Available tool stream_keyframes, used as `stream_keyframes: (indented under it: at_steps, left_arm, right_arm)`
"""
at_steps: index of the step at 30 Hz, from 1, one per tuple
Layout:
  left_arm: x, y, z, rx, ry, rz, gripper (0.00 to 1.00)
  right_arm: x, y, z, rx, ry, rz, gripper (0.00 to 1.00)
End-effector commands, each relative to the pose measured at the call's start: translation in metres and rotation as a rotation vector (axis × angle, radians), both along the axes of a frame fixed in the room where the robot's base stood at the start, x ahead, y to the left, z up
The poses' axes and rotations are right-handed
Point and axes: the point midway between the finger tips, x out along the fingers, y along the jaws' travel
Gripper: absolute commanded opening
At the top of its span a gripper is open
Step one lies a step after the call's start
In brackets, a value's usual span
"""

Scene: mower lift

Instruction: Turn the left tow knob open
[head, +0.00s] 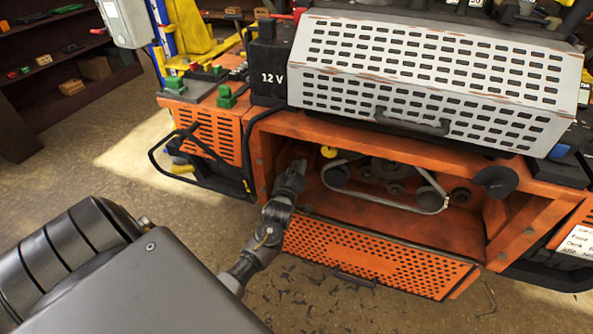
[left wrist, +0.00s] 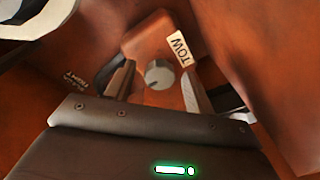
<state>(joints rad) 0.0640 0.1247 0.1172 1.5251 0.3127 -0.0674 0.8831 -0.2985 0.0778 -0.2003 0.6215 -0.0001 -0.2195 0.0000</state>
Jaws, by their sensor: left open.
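The tow knob (left wrist: 158,73) shows in the left wrist view as a small round grey knob with a dark mark on its rim. It sits on an orange bracket beside a white tag reading TOW (left wrist: 180,48). My left gripper (head: 299,164) reaches into the left side of the mower's open orange bay in the head view. In the wrist view its open fingers (left wrist: 157,82) stand on either side of the knob, with visible gaps. I cannot tell how deep they reach around it. The knob cannot be made out in the head view. My right gripper is not in view.
The orange bay (head: 465,228) holds a belt and pulleys (head: 390,175). Its perforated flap (head: 370,258) hangs down in front. Orange walls are close around the gripper. Open floor lies to the left.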

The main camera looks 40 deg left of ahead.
Motion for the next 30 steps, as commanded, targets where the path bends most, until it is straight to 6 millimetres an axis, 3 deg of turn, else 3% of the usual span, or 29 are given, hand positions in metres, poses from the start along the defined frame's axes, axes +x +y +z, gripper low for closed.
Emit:
stream_keyframes:
  at_steps: [2, 12, 22, 30]
  left_arm:
    - [0.0002, -0.0004, 0.0, 0.0, 0.0, 0.0, 0.54]
    - [-0.0011, 0.001, 0.0001, 0.0, 0.0, 0.001, 0.11]
    - [-0.0017, 0.0014, 0.0009, -0.047, -0.017, 0.004, 0.09]
    - [-0.0018, 0.0022, 0.0028, -0.218, -0.077, 0.006, 0.09]
  right_arm:
    - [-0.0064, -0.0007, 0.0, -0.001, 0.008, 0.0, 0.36]
    - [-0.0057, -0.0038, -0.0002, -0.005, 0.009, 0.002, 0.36]
    - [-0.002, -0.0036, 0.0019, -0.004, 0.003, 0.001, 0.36]
    - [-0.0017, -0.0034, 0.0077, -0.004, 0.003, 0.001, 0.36]
